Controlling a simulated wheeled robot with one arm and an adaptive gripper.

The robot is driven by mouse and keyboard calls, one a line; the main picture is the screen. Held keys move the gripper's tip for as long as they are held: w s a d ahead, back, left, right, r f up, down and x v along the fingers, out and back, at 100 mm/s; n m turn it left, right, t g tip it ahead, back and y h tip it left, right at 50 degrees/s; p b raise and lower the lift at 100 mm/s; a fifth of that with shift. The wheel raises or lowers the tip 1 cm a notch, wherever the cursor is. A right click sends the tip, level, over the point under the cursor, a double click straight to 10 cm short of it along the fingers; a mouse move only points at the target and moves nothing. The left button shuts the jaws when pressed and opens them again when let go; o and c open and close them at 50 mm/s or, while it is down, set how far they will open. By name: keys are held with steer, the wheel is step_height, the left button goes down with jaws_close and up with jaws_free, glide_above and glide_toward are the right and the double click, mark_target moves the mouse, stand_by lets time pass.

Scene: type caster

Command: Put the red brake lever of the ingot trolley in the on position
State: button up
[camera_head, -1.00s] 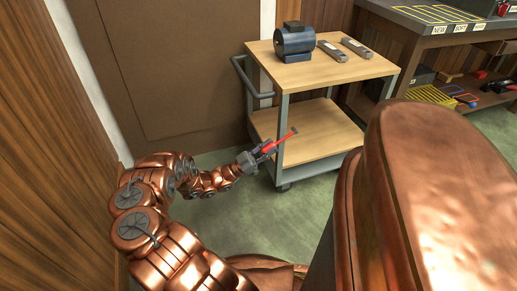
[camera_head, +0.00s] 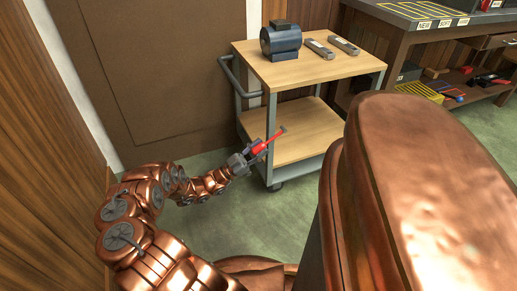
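The ingot trolley (camera_head: 318,70) has a light wood top, a lower wood shelf and grey metal legs. It stands upright on the green floor. The red brake lever (camera_head: 264,146) shows as a short slanted bar at the trolley's near left leg, with a grey piece at its upper right end. My gripper (camera_head: 247,157) is at the lever's lower left end, touching or very near it. The fingers are small and overlap the lever, so I cannot tell whether they are shut on it. The lever's pivot is not clear.
A dark blue motor (camera_head: 281,41) and two grey metal bars (camera_head: 318,49) lie on the trolley top. A push handle (camera_head: 228,76) sticks out at its left. A workbench (camera_head: 440,22) stands at the right. A wood wall (camera_head: 40,150) is close on the left.

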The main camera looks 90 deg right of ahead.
steer(key=shift+o, duration=0.8)
steer(key=shift+w, duration=0.1)
steer(key=v, duration=1.2)
